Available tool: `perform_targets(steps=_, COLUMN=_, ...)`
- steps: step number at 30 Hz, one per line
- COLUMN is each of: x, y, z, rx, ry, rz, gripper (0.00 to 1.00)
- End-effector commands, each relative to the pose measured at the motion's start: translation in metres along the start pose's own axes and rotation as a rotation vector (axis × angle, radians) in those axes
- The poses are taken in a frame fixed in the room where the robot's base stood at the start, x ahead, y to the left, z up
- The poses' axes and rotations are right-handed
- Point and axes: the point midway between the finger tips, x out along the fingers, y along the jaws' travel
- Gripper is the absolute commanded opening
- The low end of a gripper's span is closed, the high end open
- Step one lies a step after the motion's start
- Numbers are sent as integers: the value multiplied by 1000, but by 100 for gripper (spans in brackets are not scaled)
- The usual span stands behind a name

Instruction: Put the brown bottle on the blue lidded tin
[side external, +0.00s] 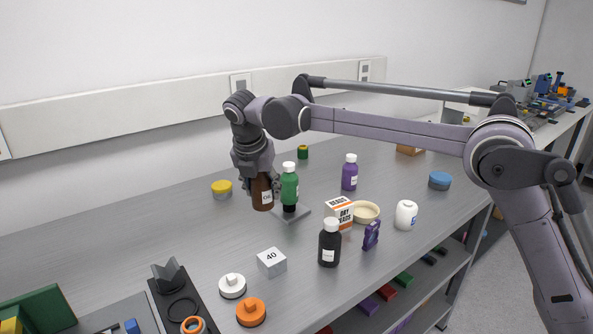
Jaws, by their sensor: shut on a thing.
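My gripper (262,180) points down over the back middle of the bench. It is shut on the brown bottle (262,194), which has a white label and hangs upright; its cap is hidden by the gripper. I cannot tell how far its base is above the bench. The blue lidded tin (439,181) stands apart on the right side of the bench, near the front edge, with nothing on it.

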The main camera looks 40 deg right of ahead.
Motion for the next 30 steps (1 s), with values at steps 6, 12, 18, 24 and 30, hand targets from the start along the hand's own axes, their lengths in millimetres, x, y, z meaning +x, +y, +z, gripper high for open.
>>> perform_targets(steps=6, x=-36, y=-2, z=16, rx=0, ry=-1, rz=0, gripper=10)
perform_targets(steps=12, x=-65, y=-2, z=29, rx=0, ry=-1, rz=0, gripper=10)
perform_targets(steps=18, x=-84, y=-2, z=36, rx=0, ry=-1, rz=0, gripper=10)
perform_targets(steps=24, x=-67, y=-25, z=74, rx=47, ry=2, rz=-20, gripper=10)
perform_targets(steps=30, x=-45, y=-62, z=124, rx=110, ry=4, rz=-46, gripper=10)
